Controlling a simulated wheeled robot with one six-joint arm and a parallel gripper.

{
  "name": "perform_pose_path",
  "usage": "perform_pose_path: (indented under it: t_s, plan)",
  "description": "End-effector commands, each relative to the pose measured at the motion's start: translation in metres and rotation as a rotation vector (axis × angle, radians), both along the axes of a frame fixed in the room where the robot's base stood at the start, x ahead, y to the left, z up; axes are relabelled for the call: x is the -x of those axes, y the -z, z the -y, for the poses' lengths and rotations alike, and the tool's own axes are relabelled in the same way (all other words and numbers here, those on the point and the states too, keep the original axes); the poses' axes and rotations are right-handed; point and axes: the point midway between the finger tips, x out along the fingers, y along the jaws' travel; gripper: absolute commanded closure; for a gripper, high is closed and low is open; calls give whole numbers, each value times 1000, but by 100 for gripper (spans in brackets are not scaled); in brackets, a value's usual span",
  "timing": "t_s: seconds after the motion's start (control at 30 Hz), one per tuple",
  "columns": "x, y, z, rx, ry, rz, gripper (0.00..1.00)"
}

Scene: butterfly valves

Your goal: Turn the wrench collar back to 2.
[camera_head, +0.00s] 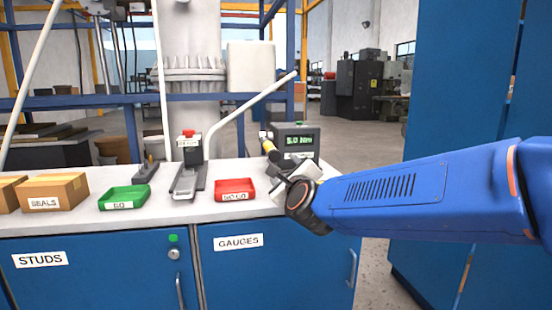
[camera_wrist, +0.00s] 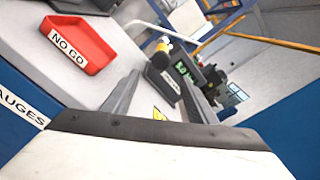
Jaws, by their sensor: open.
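A torque wrench with a yellow band, dark grip and pale end (camera_head: 267,146) stands tilted beside a grey tester (camera_head: 297,140) whose green display reads 5.0 Nm. In the wrist view, the yellow part of the wrench (camera_wrist: 162,48) shows beyond my fingers, beside the tester (camera_wrist: 182,72). The collar's scale marks are too small to read. My gripper (camera_head: 276,178) is at the bench's right end, in front of and below the wrench. In the wrist view, my gripper (camera_wrist: 163,92) is open, its fingers apart with nothing held. My gripper hides the tester's lower front.
A red NO GO tray (camera_head: 235,190), a green GO tray (camera_head: 124,198) and a grey stand (camera_head: 187,180) are on the bench. Boxes (camera_head: 54,191) stand at the left. A white slanting bar (camera_head: 250,110) rises behind. Tall blue cabinets (camera_head: 455,80) stand at the right.

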Motion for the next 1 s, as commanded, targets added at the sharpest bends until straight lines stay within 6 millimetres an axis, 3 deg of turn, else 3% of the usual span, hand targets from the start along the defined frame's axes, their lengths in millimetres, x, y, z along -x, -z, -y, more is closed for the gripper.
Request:
perform_pose_path:
  t_s: [0.37,1.0]
  plan:
    - [-28,-2,-12,-68,21,2,47]
    - [-135,-2,-38,-65,21,2,47]
